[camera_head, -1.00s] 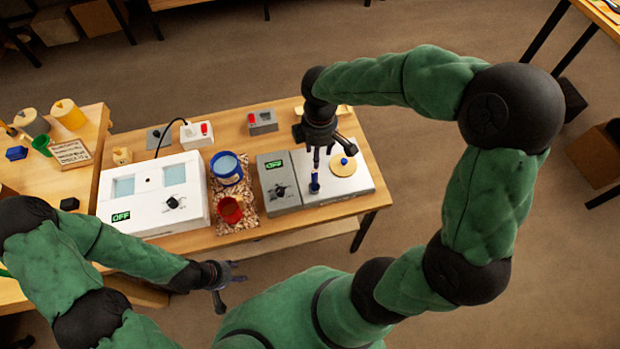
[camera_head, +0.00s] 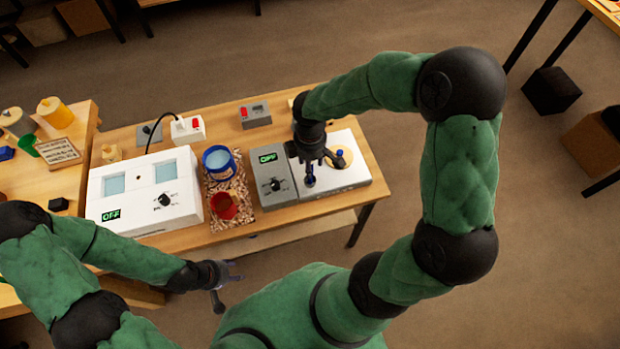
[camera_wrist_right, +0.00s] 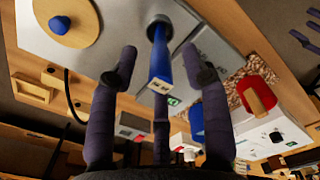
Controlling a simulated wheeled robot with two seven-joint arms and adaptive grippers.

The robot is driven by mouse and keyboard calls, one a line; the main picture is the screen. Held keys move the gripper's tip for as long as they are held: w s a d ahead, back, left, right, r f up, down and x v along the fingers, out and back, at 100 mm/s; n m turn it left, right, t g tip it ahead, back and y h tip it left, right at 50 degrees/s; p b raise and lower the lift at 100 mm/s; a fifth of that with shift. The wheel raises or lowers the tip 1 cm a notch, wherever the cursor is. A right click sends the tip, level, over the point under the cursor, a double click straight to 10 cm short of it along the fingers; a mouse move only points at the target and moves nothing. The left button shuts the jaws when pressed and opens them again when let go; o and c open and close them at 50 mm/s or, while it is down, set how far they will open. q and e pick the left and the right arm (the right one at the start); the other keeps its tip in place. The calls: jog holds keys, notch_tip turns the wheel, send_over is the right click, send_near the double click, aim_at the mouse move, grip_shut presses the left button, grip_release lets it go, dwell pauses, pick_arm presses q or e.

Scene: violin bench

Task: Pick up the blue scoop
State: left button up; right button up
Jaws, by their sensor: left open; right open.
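The blue scoop (camera_head: 309,181) shows as a narrow blue upright piece at the front of a white-topped unit (camera_head: 350,178). In the right wrist view the blue scoop (camera_wrist_right: 160,62) is a blue handle with a pale square end, standing in a round grey socket. My right gripper (camera_wrist_right: 158,75) is open, with its fingers spread around the handle and gaps visible. In the head view the right gripper (camera_head: 318,164) is just above and behind the scoop and partly hides it. My left gripper (camera_head: 228,284) is open and empty, in front of the bench.
Left of the scoop are a grey OFF unit (camera_head: 273,186), a blue pot (camera_head: 217,163) and a red cup (camera_head: 223,206) on a speckled mat. A round tan disc with a blue knob (camera_wrist_right: 66,28) is close by. A white OFF box (camera_head: 140,215) stands further left.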

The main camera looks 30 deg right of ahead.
jog(key=shift+f, duration=0.1)
grip_shut()
dwell(0.3)
